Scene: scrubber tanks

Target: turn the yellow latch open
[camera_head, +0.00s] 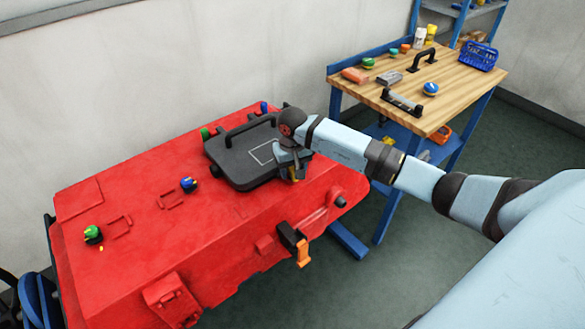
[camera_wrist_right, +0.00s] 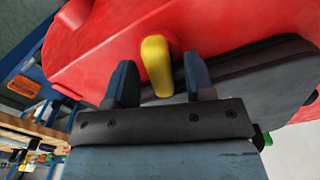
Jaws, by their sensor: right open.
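The yellow latch (camera_wrist_right: 157,66) shows in the right wrist view as a rounded bar against the red tank. My right gripper (camera_wrist_right: 159,62) is open, with one dark finger on each side of the latch. A gap shows between the latch and each finger. In the head view the right gripper (camera_head: 291,168) is at the right edge of the black lid (camera_head: 238,172) on the red tank (camera_head: 150,225). It mostly hides the latch there. My left gripper is not in view.
An orange-handled black latch (camera_head: 302,252) hangs on the tank's front side. Small knobs (camera_head: 188,184) stand on the tank top. A wooden workbench (camera_head: 455,95) with tools and a blue basket (camera_head: 478,56) stands behind at right. Open floor lies between.

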